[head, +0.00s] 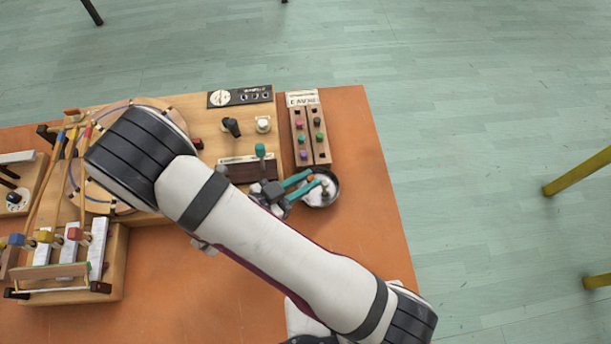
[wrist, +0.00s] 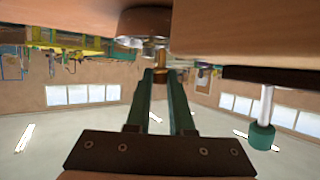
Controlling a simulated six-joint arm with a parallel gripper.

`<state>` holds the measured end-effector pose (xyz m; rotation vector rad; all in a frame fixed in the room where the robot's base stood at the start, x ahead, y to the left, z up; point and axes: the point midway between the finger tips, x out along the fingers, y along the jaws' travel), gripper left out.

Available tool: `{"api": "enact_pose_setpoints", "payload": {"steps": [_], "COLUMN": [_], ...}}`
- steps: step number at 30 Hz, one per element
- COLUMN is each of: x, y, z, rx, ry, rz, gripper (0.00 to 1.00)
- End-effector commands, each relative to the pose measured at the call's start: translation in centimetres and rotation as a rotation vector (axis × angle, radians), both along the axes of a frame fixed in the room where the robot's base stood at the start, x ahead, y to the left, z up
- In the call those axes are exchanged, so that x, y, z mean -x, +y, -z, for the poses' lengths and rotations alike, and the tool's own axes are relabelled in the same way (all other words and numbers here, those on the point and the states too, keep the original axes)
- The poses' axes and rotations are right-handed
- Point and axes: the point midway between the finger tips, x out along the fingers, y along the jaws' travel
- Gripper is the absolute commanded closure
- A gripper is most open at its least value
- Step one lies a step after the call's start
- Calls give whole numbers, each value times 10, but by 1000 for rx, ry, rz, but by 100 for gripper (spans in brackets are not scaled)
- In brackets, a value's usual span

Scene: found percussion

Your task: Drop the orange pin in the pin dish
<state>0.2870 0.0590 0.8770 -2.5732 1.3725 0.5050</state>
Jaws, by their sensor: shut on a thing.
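In the wrist view my gripper (wrist: 160,75) holds the pin (wrist: 160,74), which looks brassy there. The pin dish (head: 334,196) is a small round bowl with a dark rim and a pale inside. It also shows in the wrist view (wrist: 143,22), upside down, beyond the fingertips. The pin appears above the dish, apart from its floor.
A wooden pin block (head: 309,158) with several coloured pins stands just behind the dish. A teal-knobbed lever (head: 260,150) rises to the left, and its knob shows in the wrist view (wrist: 262,136). The orange table (head: 375,215) is bare to the right of the dish.

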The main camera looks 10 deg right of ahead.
Motion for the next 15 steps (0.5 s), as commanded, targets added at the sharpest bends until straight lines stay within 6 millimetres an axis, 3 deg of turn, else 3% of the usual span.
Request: {"api": "enact_pose_setpoints", "payload": {"steps": [1,2,7,15], "x": [0,0,0,0], "y": [0,0,0,0], "z": [0,0,0,0], "rx": [0,0,0,0], "ry": [0,0,0,0], "rz": [0,0,0,0], "gripper": [100,78,47,45]}}
